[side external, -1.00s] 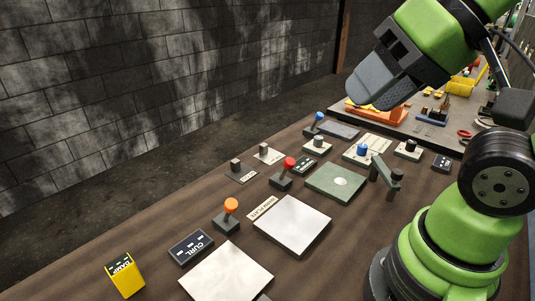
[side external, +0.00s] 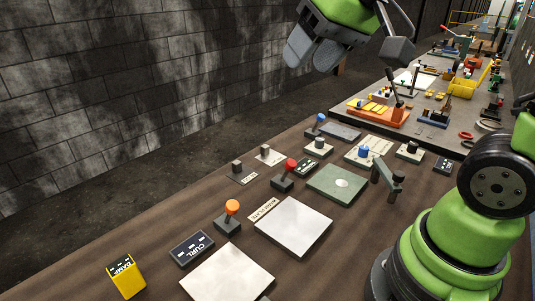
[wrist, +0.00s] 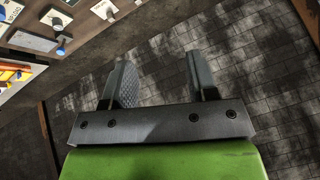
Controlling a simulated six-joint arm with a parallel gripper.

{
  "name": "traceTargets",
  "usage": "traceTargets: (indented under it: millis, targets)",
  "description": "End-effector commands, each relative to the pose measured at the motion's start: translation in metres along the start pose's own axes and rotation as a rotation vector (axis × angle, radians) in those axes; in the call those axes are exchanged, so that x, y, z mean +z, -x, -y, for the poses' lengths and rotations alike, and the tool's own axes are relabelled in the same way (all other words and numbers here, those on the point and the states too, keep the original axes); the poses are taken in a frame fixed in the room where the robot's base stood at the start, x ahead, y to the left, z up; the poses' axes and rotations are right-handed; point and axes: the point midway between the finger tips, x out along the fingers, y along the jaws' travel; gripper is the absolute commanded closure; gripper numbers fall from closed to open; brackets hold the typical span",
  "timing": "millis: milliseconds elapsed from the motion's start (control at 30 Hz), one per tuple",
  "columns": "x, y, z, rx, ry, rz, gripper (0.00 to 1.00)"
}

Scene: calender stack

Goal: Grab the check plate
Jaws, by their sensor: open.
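My gripper (side external: 308,52) is open and empty, high at the top of the side view, well above the bench and in front of the brick wall. In the wrist view its two grey fingers (wrist: 159,75) stand apart with only wall and floor beyond them. A white square plate (side external: 293,226) lies flat on the brown bench beside a small label strip (side external: 263,210). A second white plate (side external: 228,274) lies nearer the camera. A green plate (side external: 337,184) with a pale round spot lies farther back. I cannot tell which one is the check plate.
An orange-knobbed lever (side external: 230,214), a red-knobbed lever (side external: 287,174), a yellow DAMP block (side external: 126,274) and a dark CURL block (side external: 192,247) stand around the plates. A grey bench (side external: 440,125) behind carries an orange tray (side external: 378,112) and many small items.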

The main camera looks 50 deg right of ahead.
Motion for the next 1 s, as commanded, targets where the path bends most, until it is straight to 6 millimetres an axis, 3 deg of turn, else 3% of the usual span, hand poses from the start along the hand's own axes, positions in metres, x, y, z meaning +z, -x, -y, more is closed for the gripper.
traceTargets:
  millis: [33, 200, 400, 600, 700, 1000]
  targets:
    - [-0.019, -0.016, -0.006, 0.017, 0.012, 0.017, 0.47]
    - [-0.069, -0.073, -0.032, 0.06, 0.074, 0.049, 0.47]
    - [-0.104, -0.155, -0.08, 0.1, 0.146, 0.093, 0.47]
    - [-0.107, -0.234, -0.134, 0.128, 0.209, 0.134, 0.47]
    - [-0.101, -0.261, -0.153, 0.135, 0.231, 0.149, 0.47]
    - [-0.091, -0.299, -0.172, 0.14, 0.253, 0.162, 0.47]
